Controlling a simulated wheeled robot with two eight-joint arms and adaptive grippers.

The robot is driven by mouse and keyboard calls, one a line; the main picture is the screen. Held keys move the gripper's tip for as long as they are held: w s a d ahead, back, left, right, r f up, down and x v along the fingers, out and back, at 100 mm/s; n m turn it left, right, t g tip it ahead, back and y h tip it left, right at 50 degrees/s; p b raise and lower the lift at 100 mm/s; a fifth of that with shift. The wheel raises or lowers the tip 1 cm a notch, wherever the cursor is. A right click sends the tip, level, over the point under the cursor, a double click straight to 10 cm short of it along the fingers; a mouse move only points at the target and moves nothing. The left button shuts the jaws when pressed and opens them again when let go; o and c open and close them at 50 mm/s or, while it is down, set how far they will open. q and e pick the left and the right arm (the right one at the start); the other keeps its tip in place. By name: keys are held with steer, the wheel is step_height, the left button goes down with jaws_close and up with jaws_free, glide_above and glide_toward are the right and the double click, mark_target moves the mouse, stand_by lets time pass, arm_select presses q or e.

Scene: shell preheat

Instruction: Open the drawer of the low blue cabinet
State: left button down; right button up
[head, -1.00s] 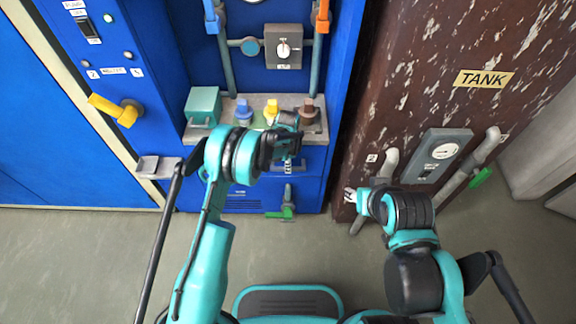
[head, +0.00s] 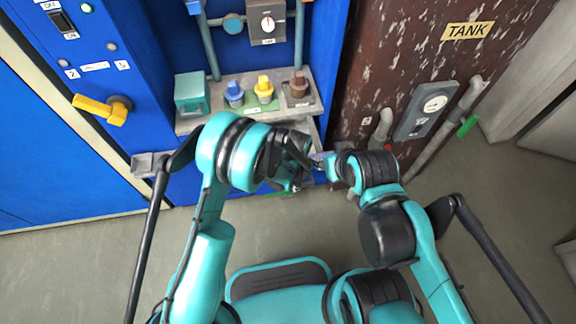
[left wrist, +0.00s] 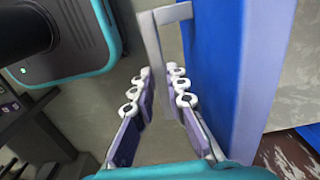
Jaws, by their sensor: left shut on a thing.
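The low blue cabinet (head: 190,190) stands at the foot of the blue wall, under a grey shelf. My left arm covers most of its front in the head view. In the left wrist view a grey bracket-shaped handle (left wrist: 153,45) stands out from a blue front (left wrist: 212,65). My left gripper (left wrist: 161,82) is shut on this handle, a finger on each side; in the head view (head: 294,180) it is partly hidden by its own wrist. My right gripper (head: 322,160) is close to its right; its fingers are too small and covered to read. How far the drawer stands out is hidden.
Blue, yellow and brown knobs (head: 264,92) and a teal box (head: 192,93) sit on the shelf (head: 205,122). A yellow lever (head: 105,108) juts out at left. The brown tank (head: 400,60) with pipes stands close on the right. The floor (head: 90,265) is clear.

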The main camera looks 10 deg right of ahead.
arm_select(q)
steer(key=s, duration=0.6)
steer(key=shift+s, duration=0.25)
steer(key=c, duration=1.5)
jaws_free()
steer(key=shift+c, duration=0.2)
steer(key=shift+w, duration=0.1)
